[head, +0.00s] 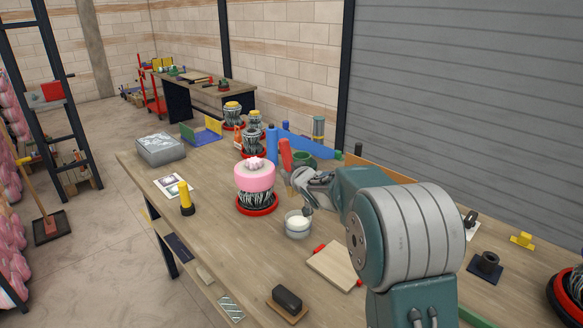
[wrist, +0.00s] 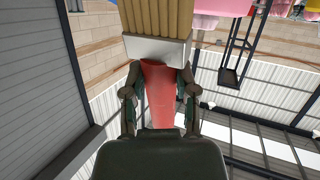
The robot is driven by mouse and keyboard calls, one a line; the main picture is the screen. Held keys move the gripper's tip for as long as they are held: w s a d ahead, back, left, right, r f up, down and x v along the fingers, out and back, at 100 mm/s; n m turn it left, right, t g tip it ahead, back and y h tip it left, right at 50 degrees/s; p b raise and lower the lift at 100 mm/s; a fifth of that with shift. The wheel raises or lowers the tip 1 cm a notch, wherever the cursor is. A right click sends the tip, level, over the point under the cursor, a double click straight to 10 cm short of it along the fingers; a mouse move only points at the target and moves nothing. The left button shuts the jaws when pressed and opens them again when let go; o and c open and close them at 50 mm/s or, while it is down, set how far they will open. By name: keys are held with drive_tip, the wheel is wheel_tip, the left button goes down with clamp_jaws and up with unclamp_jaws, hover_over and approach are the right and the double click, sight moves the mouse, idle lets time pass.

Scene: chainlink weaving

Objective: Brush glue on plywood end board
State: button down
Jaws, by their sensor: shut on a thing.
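My gripper (head: 308,184) is over the bench in the head view. In the wrist view my gripper (wrist: 160,100) is shut on the red handle of a brush (wrist: 158,85). The brush has a white ferrule and broad tan bristles, which run out of the top of that view. A clear jar with white contents (head: 298,226) stands just below my gripper; I cannot tell whether the brush touches it. The pale plywood end board (head: 336,266) lies flat to the right and nearer, with red pieces at two edges. I cannot tell glue on it.
A pink-topped wire bundle on a red base (head: 256,188) stands left of the jar. A yellow-topped bottle (head: 186,197), a dark block on a small board (head: 287,301) and a grey box (head: 160,149) are also on the bench. Bare bench lies left of the board.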

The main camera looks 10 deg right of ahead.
sight(290, 188)
drive_tip(key=shift+a+f, duration=0.15)
drive_tip(key=shift+f, duration=0.45)
drive_tip(key=shift+a+f, duration=0.15)
drive_tip(key=shift+f, duration=0.4)
drive_tip(key=shift+d+f, duration=0.2)
drive_tip(key=shift+f, duration=1.5)
drive_tip(key=shift+s+d+f, duration=0.15)
drive_tip(key=shift+s+f, duration=0.1)
drive_tip(key=shift+f, duration=0.6)
drive_tip(key=shift+s+d+f, duration=0.1)
drive_tip(key=shift+s+f, duration=0.15)
drive_tip(key=shift+f, duration=0.65)
drive_tip(key=shift+s+d+f, duration=0.15)
drive_tip(key=shift+s+f, duration=0.1)
drive_tip(key=shift+f, duration=0.6)
drive_tip(key=shift+r, duration=0.1)
drive_tip(key=shift+w+a+r, duration=0.15)
drive_tip(key=shift+w+r, duration=0.1)
drive_tip(key=shift+r, duration=0.65)
drive_tip(key=shift+w+a+r, duration=0.2)
drive_tip(key=shift+w+r, duration=0.05)
drive_tip(key=shift+r, duration=0.7)
drive_tip(key=shift+w+a+r, duration=0.15)
drive_tip(key=shift+w+r, duration=0.1)
drive_tip(key=shift+r, duration=0.65)
drive_tip(key=shift+r, duration=2.5)
